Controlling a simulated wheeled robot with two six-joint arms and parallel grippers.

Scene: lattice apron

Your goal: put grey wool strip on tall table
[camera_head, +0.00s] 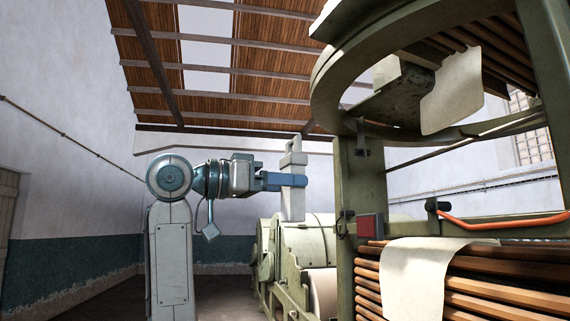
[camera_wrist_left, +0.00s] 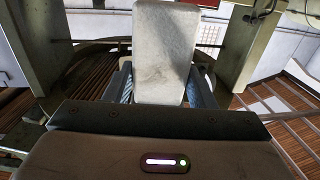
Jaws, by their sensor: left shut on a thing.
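The grey wool strip (camera_head: 292,204) is a pale grey, upright slab in the head view. My left gripper (camera_head: 289,180) reaches in from the left and is shut on it around its middle, with parts showing above and below the blue fingers. In the left wrist view the strip (camera_wrist_left: 164,50) stands between the two fingers of my left gripper (camera_wrist_left: 160,88), its broad face toward the camera. The strip is held in the air and overlaps the machine behind it in the head view. I cannot pick out a tall table in either view. My right gripper is not in view.
A large green machine frame (camera_head: 343,215) with slatted wooden aprons (camera_head: 500,285) fills the right side. Pale sheets hang on it (camera_head: 425,275), and an orange bar (camera_head: 500,222) crosses it. A green roller machine (camera_head: 305,245) stands behind the strip. Open floor shows at lower left.

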